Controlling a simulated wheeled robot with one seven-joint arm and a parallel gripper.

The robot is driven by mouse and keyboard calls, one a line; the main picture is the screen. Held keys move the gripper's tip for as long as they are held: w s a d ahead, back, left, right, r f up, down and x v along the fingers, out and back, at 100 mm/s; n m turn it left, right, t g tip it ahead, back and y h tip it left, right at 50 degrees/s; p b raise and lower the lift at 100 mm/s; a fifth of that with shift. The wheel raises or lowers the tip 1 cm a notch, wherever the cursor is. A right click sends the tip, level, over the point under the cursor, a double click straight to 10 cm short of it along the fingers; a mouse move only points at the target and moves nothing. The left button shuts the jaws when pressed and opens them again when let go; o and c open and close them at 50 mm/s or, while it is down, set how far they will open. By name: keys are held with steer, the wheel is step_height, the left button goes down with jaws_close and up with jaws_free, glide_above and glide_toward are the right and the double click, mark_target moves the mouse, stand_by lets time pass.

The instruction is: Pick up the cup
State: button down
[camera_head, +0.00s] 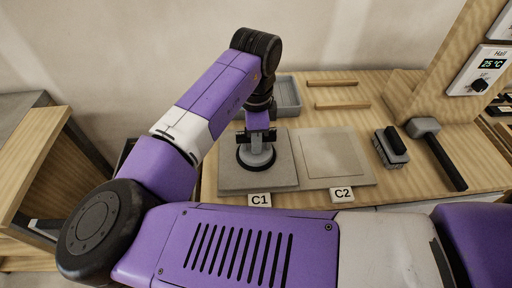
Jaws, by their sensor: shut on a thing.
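The cup (257,157) is a grey suction cup with a black rim and a dark handle on top. It sits over the grey tile marked C1 (227,176). From this view I cannot tell whether its rim touches the tile. My gripper (260,137) comes down from above and is shut on the cup's handle. My forearm and wrist hide part of the gripper from behind.
To the right is the slab marked C2 (366,180) with a paler square. A brush-like block (391,150) and a mallet (437,152) lie further right. A grey tray (287,97) and two wooden strips (342,105) lie behind. A wall panel (478,72) stands right.

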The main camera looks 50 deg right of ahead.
steer(key=shift+r, duration=0.1)
step_height(320, 180, up, 27)
steer(key=p, duration=0.7)
stand_by(0.7)
